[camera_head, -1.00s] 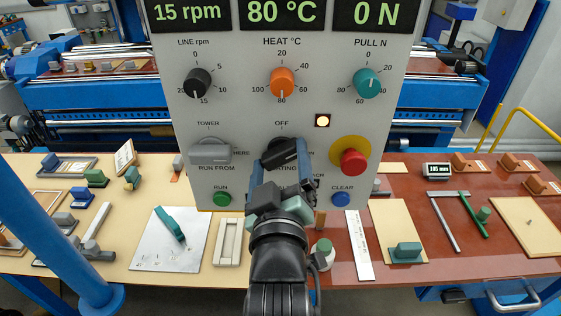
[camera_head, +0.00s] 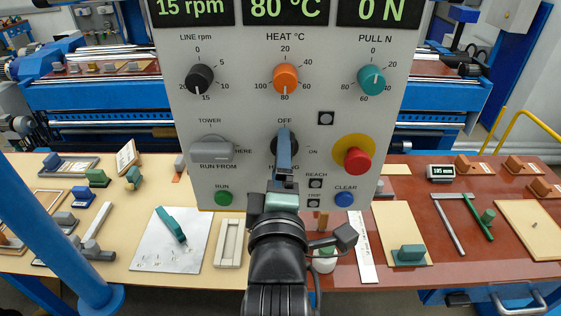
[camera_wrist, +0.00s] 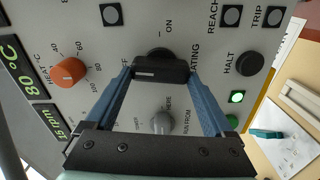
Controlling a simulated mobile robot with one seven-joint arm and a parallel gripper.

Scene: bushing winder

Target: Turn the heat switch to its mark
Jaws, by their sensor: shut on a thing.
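The heat switch (camera_head: 272,146) is the black handle on the grey panel, between the OFF and ON labels. It also shows in the wrist view (camera_wrist: 160,73), between my fingertips. A light line on the handle lies at the end toward the panel's top, where OFF is printed. In the head view the handle is mostly hidden behind my fingers. My gripper (camera_head: 284,150) is shut on the handle, its fingers in line with the panel's vertical. It also shows in the wrist view (camera_wrist: 161,80).
The grey selector (camera_head: 212,150) is to the left and the red stop button (camera_head: 357,160) to the right. The orange heat knob (camera_head: 285,79) is above, and a dark lamp (camera_head: 326,118) is above right. The bench (camera_head: 130,240) in front holds tools and blocks.

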